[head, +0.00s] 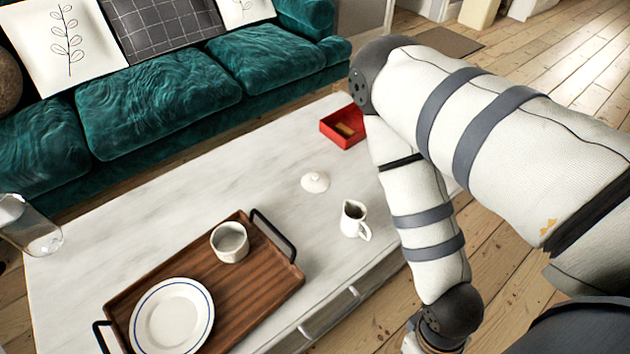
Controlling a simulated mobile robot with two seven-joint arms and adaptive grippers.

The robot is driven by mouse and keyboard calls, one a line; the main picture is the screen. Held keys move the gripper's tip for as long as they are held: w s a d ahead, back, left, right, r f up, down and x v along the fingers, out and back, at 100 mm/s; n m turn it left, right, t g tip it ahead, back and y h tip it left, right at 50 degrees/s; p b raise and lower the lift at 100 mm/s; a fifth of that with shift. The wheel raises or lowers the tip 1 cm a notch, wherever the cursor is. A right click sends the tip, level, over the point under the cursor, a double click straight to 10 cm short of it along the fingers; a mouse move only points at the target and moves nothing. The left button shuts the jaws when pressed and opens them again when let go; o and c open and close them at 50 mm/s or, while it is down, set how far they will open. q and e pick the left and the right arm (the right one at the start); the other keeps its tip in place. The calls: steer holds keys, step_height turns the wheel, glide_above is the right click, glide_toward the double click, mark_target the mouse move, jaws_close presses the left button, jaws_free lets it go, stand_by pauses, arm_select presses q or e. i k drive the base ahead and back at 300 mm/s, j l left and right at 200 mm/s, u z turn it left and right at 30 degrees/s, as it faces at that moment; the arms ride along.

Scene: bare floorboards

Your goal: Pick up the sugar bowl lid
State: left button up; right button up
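The sugar bowl lid (315,181) is a small white dome with a knob. It lies on the pale table (165,225), apart from other things. A white open bowl (230,242), which looks like the sugar bowl, stands on the wooden tray (262,291) with no lid on it. My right arm reaches in from the right and bends down past the table's front right edge. Its gripper is below the bottom of the picture or hidden, so its fingers do not show. My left gripper does not show either.
A white creamer jug (353,219) stands right of the tray, near my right arm. A plate (172,316) lies on the tray, which has black handles. A red box (343,128) sits at the back right, a glass vessel (30,229) at the left. A green sofa (160,92) stands behind.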

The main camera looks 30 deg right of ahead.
mark_target(313, 182)
steer(key=l+u, duration=0.25)
steer(key=l, duration=0.2)
steer(key=l+u, duration=0.55)
steer(key=l, duration=0.3)
steer(key=k+l+u, duration=0.25)
steer(key=l, duration=0.15)
steer(key=l+u, duration=0.3)
steer(key=k+l+u, duration=0.25)
steer(key=l, duration=0.2)
steer(key=i, duration=0.05)
